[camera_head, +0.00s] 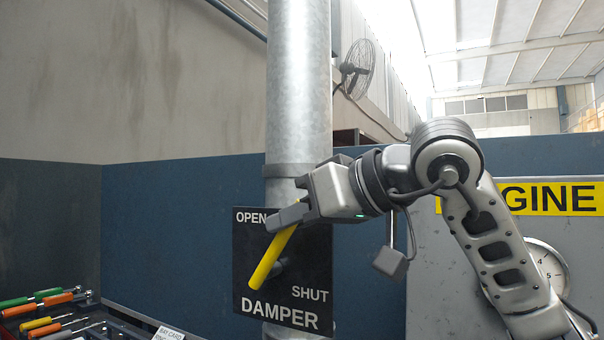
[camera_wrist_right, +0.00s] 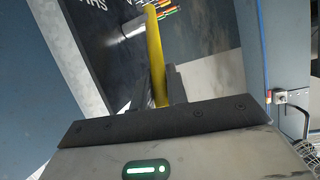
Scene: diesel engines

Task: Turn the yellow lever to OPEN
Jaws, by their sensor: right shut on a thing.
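The yellow lever (camera_head: 268,262) is mounted on a black damper plate (camera_head: 305,270) fixed to a vertical metal pipe (camera_head: 298,80). OPEN is printed at the plate's upper left and SHUT at its lower right. The lever slants from lower left to upper right. My right gripper (camera_head: 285,215) comes in from the right and is shut on the lever's upper end. In the right wrist view, the lever (camera_wrist_right: 155,50) runs down between my right gripper's dark fingers (camera_wrist_right: 157,88). My left gripper is in neither view. The lever's pivot is partly hidden behind the lever.
Tools with coloured handles (camera_head: 40,312) lie in a tray at the lower left. A grey engine panel with a yellow sign (camera_head: 550,198) and a round gauge (camera_head: 545,270) stands on the right. Blue panels (camera_head: 185,235) stand behind the pipe.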

